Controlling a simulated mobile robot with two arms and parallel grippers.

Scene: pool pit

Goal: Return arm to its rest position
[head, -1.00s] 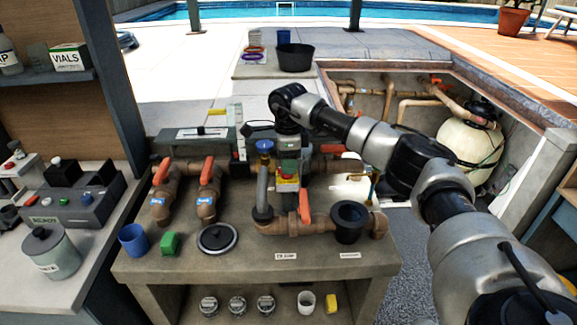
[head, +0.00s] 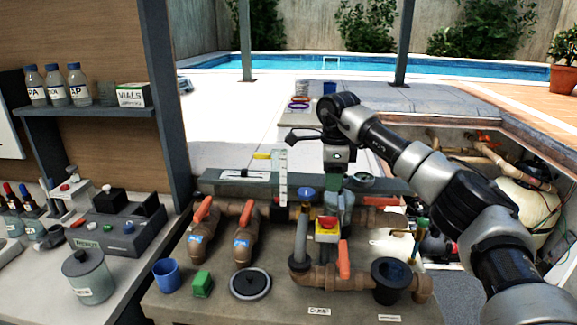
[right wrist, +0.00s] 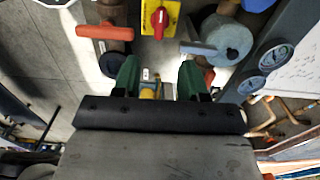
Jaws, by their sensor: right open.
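My right arm reaches in from the right in the head view. Its gripper (head: 337,178) points down above the back of the pipe bench (head: 215,297), behind the yellow box with the red knob (head: 327,226). In the right wrist view the two green fingers (right wrist: 159,80) stand apart with nothing held between them. The red knob (right wrist: 158,20) and an orange valve handle (right wrist: 104,32) lie beyond the fingertips. My left gripper is not in view.
Brown pipes with orange handles (head: 343,258) and a blue knob (head: 305,193) stand below the arm. A blue cup (head: 166,275), green block (head: 202,284) and black lid (head: 250,284) sit at the bench front. A wooden-backed shelf post (head: 163,100) stands left. Open paving lies behind.

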